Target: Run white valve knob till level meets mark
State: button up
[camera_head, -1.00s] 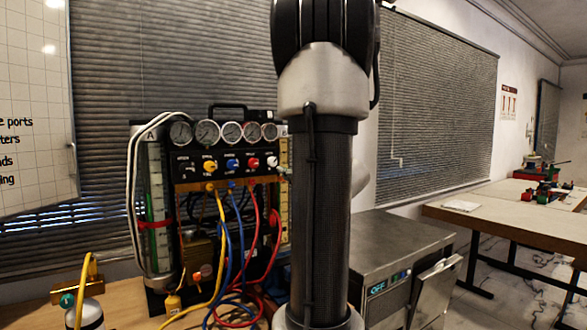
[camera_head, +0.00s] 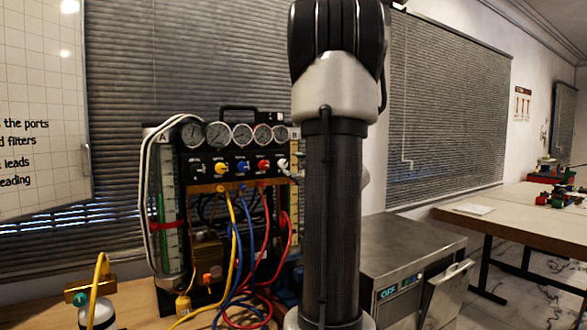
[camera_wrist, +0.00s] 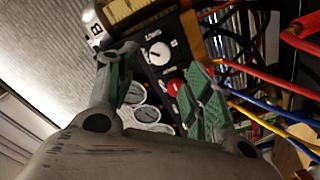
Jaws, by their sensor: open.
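The white valve knob (camera_head: 282,163) is at the right end of the row of coloured knobs on the gauge rig (camera_head: 215,168), partly beside my arm. In the wrist view the white knob (camera_wrist: 159,53) faces the camera, between and beyond the open fingers of my gripper (camera_wrist: 160,75). The fingers look apart from it, with nothing held. Column B (camera_head: 294,200) is mostly hidden behind my arm. I cannot read the liquid level in either.
Several round gauges (camera_head: 217,134) line the top of the rig. Yellow, blue and red hoses (camera_head: 238,290) hang in front and coil on the bench. A grey metal box (camera_head: 410,245) stands right of my arm. A gas cylinder (camera_head: 97,312) stands at the front left.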

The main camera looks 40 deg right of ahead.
aim_at(284, 164)
jog(key=shift+n, duration=0.6)
jog(key=x, duration=0.9)
jog(key=shift+w, duration=0.3)
jog(key=c, duration=1.1)
